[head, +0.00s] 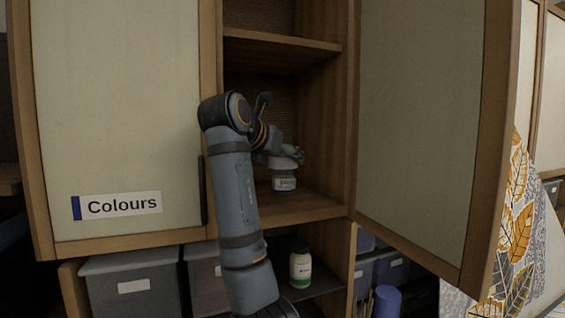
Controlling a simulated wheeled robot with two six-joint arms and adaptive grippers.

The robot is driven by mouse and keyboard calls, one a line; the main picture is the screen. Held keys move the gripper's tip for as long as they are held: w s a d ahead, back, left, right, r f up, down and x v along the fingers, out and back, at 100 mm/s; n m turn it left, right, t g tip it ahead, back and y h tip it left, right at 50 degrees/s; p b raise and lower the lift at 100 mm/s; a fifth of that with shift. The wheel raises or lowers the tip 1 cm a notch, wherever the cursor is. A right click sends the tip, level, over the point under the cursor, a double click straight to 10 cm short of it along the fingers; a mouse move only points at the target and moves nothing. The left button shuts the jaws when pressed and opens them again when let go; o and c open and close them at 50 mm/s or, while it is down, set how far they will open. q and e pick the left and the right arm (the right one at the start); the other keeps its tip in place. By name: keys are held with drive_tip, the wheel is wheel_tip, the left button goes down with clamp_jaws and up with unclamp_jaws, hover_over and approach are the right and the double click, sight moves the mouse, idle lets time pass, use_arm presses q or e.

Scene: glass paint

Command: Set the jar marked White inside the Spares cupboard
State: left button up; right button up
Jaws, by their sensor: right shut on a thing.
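My right gripper (284,160) is inside an open cupboard compartment (315,207), shut on the top of a small white-labelled jar (284,183). The label's writing is too small to read. The jar is upright at the compartment's floor; I cannot tell whether it touches the board. My forearm hides the compartment's left part. The left door (120,110) carries a sign reading "Colours" (122,205). No "Spares" sign shows. My left gripper is not in view.
The right door (425,130) stands swung open towards me. A shelf (280,42) crosses above the jar. Another jar (300,265) with a white lid stands on the lower shelf. Grey bins (132,284) sit below the left door. A leaf-patterned panel (515,225) is at the right.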

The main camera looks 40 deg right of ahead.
sight(277, 169)
drive_tip(key=shift+w+d+f+p, duration=0.2)
drive_tip(key=shift+w+f+p, duration=0.1)
drive_tip(key=shift+f, duration=0.05)
wheel_tip(277, 169, down, 2)
drive_tip(key=shift+a+f+p, duration=0.1)
drive_tip(key=shift+a+p, duration=0.05)
drive_tip(key=shift+p, duration=0.7)
drive_tip(key=shift+f, duration=0.25)
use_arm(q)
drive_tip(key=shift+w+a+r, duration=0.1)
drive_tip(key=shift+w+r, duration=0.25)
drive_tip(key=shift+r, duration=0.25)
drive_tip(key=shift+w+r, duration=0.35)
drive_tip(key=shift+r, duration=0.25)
use_arm(e)
drive_tip(key=shift+f, duration=0.15)
drive_tip(key=shift+f, duration=0.15)
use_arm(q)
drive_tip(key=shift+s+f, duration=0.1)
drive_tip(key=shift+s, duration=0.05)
use_arm(e)
drive_tip(key=o, duration=1.8)
drive_tip(key=shift+s, duration=0.1)
